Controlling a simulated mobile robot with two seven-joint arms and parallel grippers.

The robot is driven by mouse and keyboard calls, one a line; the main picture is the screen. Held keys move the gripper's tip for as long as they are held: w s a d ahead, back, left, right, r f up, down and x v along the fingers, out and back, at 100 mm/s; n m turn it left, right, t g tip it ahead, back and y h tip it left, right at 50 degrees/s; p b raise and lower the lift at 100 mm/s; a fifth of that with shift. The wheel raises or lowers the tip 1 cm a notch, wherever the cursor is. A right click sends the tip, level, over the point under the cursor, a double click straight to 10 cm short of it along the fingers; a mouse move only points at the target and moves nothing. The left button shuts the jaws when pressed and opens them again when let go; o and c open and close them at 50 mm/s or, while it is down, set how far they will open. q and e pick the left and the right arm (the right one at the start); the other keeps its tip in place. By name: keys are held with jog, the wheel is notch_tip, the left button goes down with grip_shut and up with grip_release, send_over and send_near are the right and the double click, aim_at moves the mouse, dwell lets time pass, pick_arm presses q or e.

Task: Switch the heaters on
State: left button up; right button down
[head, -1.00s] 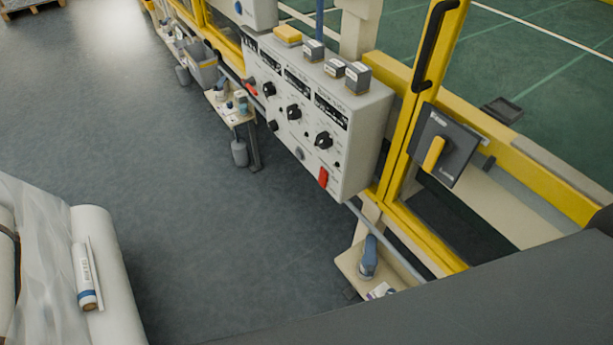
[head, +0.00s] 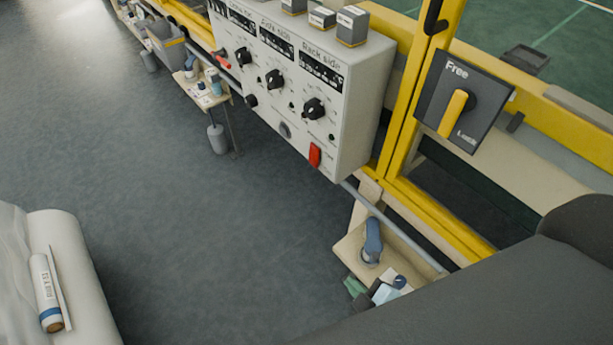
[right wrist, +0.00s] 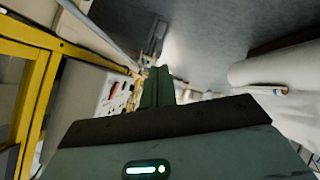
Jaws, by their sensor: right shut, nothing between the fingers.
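A light grey control box (head: 350,110) hangs on the yellow frame, with several black knobs and dark display strips on its front. The box also shows at the left of the right wrist view (right wrist: 88,95). My right gripper (head: 354,287) shows as a small green part below the box, mostly hidden by my dark arm. Its green fingers (right wrist: 158,88) are shut and empty, apart from the box. My left gripper is out of view.
A black panel (head: 438,85) with a yellow handle, marked "Free" and "Lock", is right of the box. A small shelf (head: 350,252) below holds a blue-grey tool (head: 372,242). A white roll (head: 75,265) lies at left with a tube (head: 45,290). The grey floor between is clear.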

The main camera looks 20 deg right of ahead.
aim_at(314, 155)
jog(key=w+a+r+n+t+b, duration=0.1)
jog(key=w+r+n+t+b, duration=0.2)
jog(key=w, duration=0.6)
jog(key=w+r+n+t+b, duration=0.3)
jog(key=w+n+b, duration=0.2)
jog(key=w, duration=0.4)
jog(key=shift+w+a+r+n+t+b, duration=0.15)
jog(key=shift+w+a+n+t+b, duration=0.2)
jog(key=shift+b, duration=0.3)
jog(key=w+d, duration=0.2)
jog(key=w, duration=0.9)
jog(key=shift+d+f, duration=0.3)
jog(key=shift+f, duration=0.05)
